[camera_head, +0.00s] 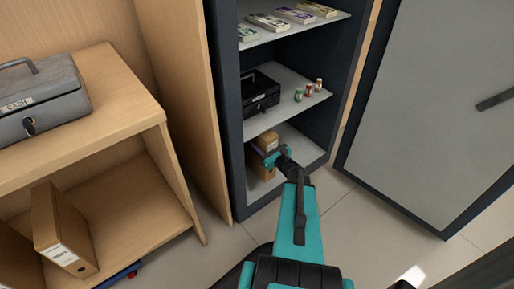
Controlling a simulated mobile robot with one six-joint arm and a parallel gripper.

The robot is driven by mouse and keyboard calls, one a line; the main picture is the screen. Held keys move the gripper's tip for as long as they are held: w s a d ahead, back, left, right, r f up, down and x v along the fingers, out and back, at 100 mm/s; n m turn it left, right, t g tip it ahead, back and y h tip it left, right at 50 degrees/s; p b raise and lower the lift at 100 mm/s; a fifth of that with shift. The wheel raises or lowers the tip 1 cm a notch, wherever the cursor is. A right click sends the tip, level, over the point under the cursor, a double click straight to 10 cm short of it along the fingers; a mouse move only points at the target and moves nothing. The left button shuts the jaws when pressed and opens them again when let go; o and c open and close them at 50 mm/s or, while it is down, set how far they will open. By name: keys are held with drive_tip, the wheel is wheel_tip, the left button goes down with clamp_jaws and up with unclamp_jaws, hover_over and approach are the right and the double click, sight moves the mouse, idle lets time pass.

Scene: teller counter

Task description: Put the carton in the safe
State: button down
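The safe (227,122) is a dark blue cabinet with grey shelves, its door (420,90) swung wide open to the right. The carton (264,170), a small brown box, is in the safe's bottom compartment, near its left wall. My gripper (268,157) reaches into that compartment and is at the carton, covering part of it. The fingertips are small and partly hidden, so I cannot tell whether they are closed on the carton. I cannot tell whether the carton's underside rests on the safe floor.
The middle shelf holds a black box (260,93) and several small rolls (308,90). Banknote bundles (268,22) lie on the top shelf. On the left, a wooden shelf unit (120,105) carries a grey cash box (40,98) and a binder (62,232). The bottom compartment's right side is free.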

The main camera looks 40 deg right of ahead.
drive_tip(key=shift+r, duration=0.15)
drive_tip(key=w+d+f+b, duration=0.1)
drive_tip(key=w+d+b, duration=0.3)
drive_tip(key=d, duration=1)
drive_tip(key=shift+f, duration=0.2)
drive_tip(key=shift+d, duration=0.15)
drive_tip(key=shift+w+d+f+b, duration=0.1)
drive_tip(key=shift+d+f+b, duration=0.2)
drive_tip(key=shift+f+b, duration=0.5)
drive_tip(key=shift+w+d+f+b, duration=0.1)
drive_tip(key=shift+d+f+b, duration=0.3)
drive_tip(key=shift+f, duration=0.6)
drive_tip(key=shift+a+f, duration=0.15)
drive_tip(key=shift+f, duration=0.05)
drive_tip(key=c, duration=0.8)
unclamp_jaws()
drive_tip(key=shift+f, duration=0.15)
drive_tip(key=shift+o, duration=0.2)
